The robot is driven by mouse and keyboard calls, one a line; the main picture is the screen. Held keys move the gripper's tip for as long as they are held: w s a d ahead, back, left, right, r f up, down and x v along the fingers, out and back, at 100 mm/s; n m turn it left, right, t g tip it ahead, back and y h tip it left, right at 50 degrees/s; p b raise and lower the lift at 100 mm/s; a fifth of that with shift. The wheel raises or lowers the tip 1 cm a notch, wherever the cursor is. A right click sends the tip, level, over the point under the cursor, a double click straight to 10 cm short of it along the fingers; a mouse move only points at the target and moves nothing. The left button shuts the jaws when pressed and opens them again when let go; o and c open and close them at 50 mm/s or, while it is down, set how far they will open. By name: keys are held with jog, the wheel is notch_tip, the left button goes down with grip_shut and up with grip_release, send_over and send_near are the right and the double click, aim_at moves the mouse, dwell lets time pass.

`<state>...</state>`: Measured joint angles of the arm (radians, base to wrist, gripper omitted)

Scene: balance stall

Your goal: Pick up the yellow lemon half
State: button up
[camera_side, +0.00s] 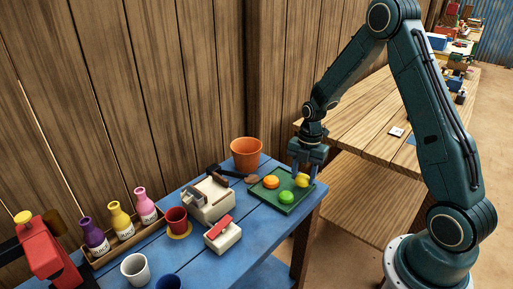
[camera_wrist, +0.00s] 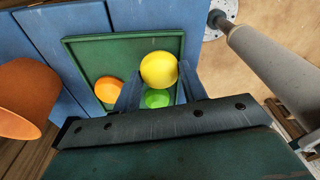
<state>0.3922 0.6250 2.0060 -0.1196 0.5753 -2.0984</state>
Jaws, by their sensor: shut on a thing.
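The yellow lemon half (camera_side: 303,181) is at the right rim of the green tray (camera_side: 266,197) in the side view. In the wrist view the lemon half (camera_wrist: 159,70) sits between my fingertips. My gripper (camera_side: 304,172) points down and is shut on it. In the wrist view it looks larger than the other fruit, and I cannot tell how far it is above the tray. An orange half (camera_side: 270,182) and green fruit (camera_side: 287,197) lie in the tray. One green piece (camera_wrist: 157,98) is partly hidden behind the lemon half and my gripper in the wrist view.
An orange pot (camera_side: 246,153) stands behind the tray. A beige device (camera_side: 208,199), a red-topped box (camera_side: 222,233) and a red cup (camera_side: 177,219) stand to the left on the blue table. Bottles in a wooden rack (camera_side: 124,242) are farther left. The table's right edge is close.

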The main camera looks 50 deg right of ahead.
aim_at(303, 175)
notch_tip(303, 175, up, 18)
dwell(0.5)
dwell(0.5)
